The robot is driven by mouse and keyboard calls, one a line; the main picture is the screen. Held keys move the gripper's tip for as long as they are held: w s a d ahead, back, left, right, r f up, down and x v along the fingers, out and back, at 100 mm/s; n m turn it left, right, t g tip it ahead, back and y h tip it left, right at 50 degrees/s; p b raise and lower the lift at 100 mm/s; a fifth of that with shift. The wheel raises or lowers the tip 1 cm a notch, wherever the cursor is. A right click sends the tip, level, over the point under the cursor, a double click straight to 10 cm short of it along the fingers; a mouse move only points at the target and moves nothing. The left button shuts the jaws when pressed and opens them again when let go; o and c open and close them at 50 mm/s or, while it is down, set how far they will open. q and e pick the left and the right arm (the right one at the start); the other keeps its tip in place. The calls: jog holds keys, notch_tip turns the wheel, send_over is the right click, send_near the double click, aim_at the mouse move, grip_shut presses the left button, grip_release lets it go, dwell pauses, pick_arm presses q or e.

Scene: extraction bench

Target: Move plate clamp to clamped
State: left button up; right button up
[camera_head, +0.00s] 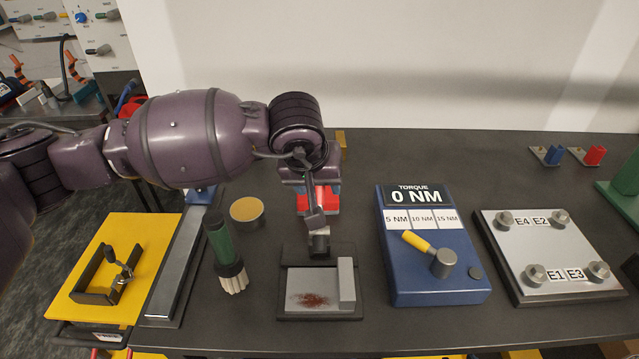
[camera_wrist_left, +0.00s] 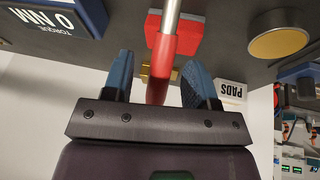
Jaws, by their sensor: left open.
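The plate clamp shows as a lever with a red handle (camera_wrist_left: 164,60) and a silver rod (camera_wrist_left: 171,14) in the left wrist view. In the head view, a dark fixture (camera_head: 282,306) holds a grey plate (camera_head: 328,280) with a rusty-brown stain. The clamp's metal parts stand at its back edge, partly hidden by my arm. My left gripper (camera_wrist_left: 163,82) is open, its two blue fingers on either side of the red handle with a visible gap on both sides. In the head view the left gripper (camera_head: 318,190) is above the bench behind the fixture, mostly hidden by my wrist.
A blue torque unit (camera_head: 430,292) with a yellow-handled tool stands right of the fixture, then a bolted plate (camera_head: 565,245). A green-handled brush (camera_head: 220,240) and a round tan-topped tin (camera_head: 246,210) stand left. A yellow tray (camera_head: 75,290) is farther left. A red block (camera_wrist_left: 186,48) lies beyond the handle.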

pick_arm(q)
jog(key=shift+w+d+f, duration=0.1)
jog(key=shift+w+f, duration=0.15)
jog(key=shift+f, duration=0.35)
grip_shut()
